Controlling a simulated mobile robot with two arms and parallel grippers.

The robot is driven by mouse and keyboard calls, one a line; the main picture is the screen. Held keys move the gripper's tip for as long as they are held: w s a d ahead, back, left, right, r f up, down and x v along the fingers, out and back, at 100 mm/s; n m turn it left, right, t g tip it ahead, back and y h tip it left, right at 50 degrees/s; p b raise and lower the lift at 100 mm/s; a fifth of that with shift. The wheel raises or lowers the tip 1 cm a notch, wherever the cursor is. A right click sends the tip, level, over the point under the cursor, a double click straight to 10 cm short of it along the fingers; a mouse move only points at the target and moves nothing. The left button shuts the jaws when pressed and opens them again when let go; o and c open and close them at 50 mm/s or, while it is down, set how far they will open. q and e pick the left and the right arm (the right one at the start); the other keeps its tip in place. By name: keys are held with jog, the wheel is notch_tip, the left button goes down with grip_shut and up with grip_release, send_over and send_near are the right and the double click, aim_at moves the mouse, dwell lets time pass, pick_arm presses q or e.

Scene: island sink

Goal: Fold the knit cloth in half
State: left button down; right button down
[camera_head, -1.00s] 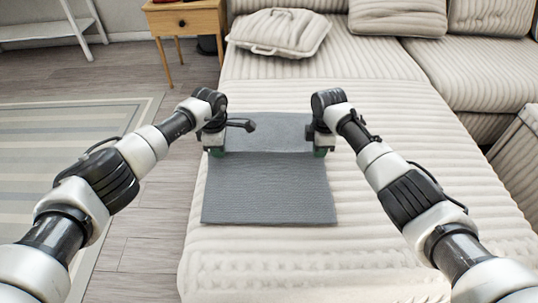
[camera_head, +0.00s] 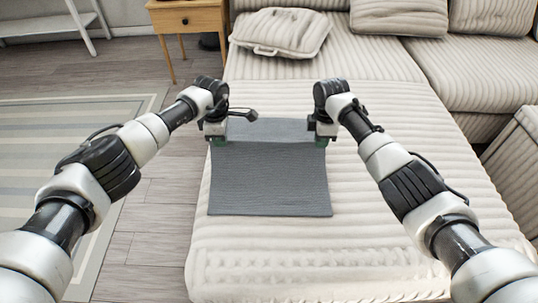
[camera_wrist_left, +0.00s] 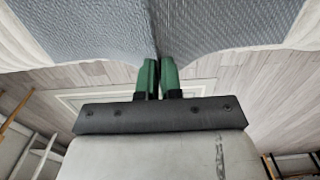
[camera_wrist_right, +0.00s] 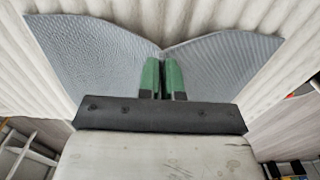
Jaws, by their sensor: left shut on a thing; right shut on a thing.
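The grey knit cloth (camera_head: 270,185) lies on the sofa seat, its near part flat and its far part showing behind a raised crosswise ridge between my grippers. My left gripper (camera_head: 217,142) is shut on the cloth at its left edge. In the left wrist view, the green fingers (camera_wrist_left: 159,75) pinch the cloth (camera_wrist_left: 100,30). My right gripper (camera_head: 319,140) is shut on the cloth at its right edge. In the right wrist view, the green fingers (camera_wrist_right: 163,72) pinch a peak of the cloth (camera_wrist_right: 100,55).
The ribbed cream sofa (camera_head: 400,150) has free room right of the cloth and in front of it. A striped cushion (camera_head: 280,32) lies at the back. A wooden side table (camera_head: 188,20) stands back left, and a striped rug (camera_head: 60,160) is on the floor.

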notch_tip(320, 180, up, 19)
jog(key=p, duration=1.8)
jog(key=shift+a, duration=0.35)
